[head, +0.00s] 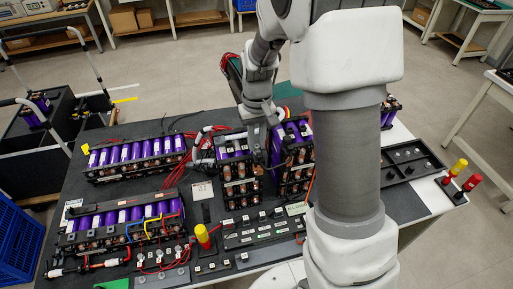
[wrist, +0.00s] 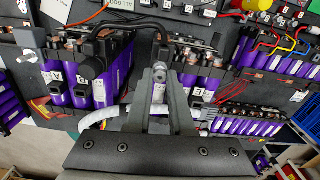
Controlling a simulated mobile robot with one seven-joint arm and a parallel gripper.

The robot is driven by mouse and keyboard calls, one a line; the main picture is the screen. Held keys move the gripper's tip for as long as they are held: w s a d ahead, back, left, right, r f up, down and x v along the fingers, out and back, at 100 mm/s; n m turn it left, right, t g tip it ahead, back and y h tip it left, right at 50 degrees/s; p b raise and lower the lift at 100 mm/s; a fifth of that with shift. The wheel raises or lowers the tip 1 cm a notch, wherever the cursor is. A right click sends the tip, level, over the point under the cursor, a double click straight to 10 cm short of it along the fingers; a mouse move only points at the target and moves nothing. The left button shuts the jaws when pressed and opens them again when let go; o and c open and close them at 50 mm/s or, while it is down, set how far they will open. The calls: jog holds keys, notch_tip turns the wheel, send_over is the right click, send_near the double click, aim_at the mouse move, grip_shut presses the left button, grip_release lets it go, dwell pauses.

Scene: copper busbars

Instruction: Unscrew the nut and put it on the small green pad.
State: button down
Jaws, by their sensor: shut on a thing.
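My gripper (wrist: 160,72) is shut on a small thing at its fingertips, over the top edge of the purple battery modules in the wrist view. That thing is probably the nut, but the fingers mostly hide it. In the head view my gripper (head: 262,118) points down between two upright battery modules (head: 236,160) near the middle of the table. I cannot tell whether the nut is still on its stud. A green patch (head: 112,284) at the bottom edge of the head view is cut off; it may be the small green pad.
Long purple battery packs (head: 135,158) lie on the left of the dark table (head: 110,135). A black tray (head: 410,160) lies at right. Red cables run between modules. My arm hides the table's right middle.

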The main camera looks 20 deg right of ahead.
jog(key=n, duration=0.6)
jog(key=shift+r+n, duration=0.1)
jog(key=shift+n, duration=0.2)
jog(key=c, duration=1.1)
grip_release()
jog(key=m, duration=0.4)
jog(key=shift+m, duration=0.4)
jog(key=m, duration=0.5)
jog(key=shift+c, duration=0.2)
